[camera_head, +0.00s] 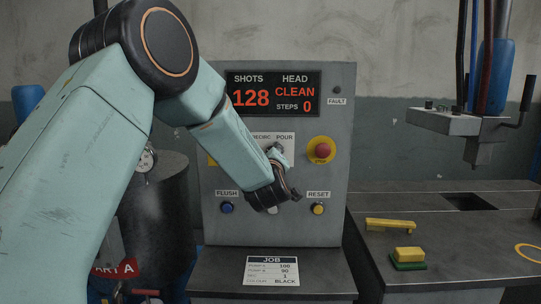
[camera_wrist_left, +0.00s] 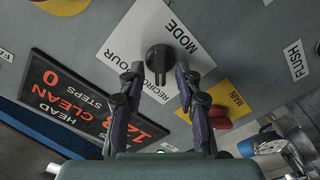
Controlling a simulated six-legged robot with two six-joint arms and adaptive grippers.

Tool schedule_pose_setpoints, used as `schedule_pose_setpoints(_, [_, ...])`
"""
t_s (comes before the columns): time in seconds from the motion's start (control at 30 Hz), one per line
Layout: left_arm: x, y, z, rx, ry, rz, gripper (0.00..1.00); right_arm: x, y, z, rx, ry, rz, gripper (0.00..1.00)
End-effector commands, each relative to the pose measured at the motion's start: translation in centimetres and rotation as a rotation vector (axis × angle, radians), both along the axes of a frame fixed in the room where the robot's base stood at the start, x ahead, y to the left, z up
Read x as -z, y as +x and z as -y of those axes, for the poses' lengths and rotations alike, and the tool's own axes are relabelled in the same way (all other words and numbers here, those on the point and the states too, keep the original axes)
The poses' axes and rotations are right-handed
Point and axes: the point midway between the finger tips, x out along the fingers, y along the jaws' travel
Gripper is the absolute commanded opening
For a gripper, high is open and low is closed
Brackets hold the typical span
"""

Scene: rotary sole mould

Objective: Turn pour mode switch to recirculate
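The pour mode switch (camera_wrist_left: 158,58) is a black knob with a raised bar on a white label plate (camera_wrist_left: 125,50) marked MODE, POUR and RECIRC. In the left wrist view its bar runs toward the gripper; I cannot tell which word it points at. My left gripper (camera_wrist_left: 160,72) is open, with one fingertip on each side of the knob and small gaps visible. In the head view the plate (camera_head: 287,138) shows on the grey panel, but my left arm and wrist hide most of the switch and the fingers. My right gripper is not in view.
A red stop button (camera_head: 322,150) on a yellow disc is right of the switch. Below are the blue FLUSH button (camera_head: 227,208) and yellow RESET button (camera_head: 318,208). The display (camera_head: 272,93) reads CLEAN. A red MAIN knob (camera_wrist_left: 218,117) is beside the left gripper.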

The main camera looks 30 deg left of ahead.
Motion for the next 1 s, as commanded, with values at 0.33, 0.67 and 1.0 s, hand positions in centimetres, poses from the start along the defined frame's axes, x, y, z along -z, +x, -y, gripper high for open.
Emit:
schedule_pose_setpoints(0.33, [0.1, -1.5, 1.0, 0.003, 0.000, -0.003, 0.34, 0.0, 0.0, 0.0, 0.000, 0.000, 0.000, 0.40])
schedule_pose_setpoints(0.67, [0.0, -6.6, 4.2, 0.004, 0.003, -0.003, 0.34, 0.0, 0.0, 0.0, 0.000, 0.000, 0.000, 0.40])
schedule_pose_setpoints(1.0, [0.1, -10.0, 6.2, 0.001, 0.001, -0.002, 0.34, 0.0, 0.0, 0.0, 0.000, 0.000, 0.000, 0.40])
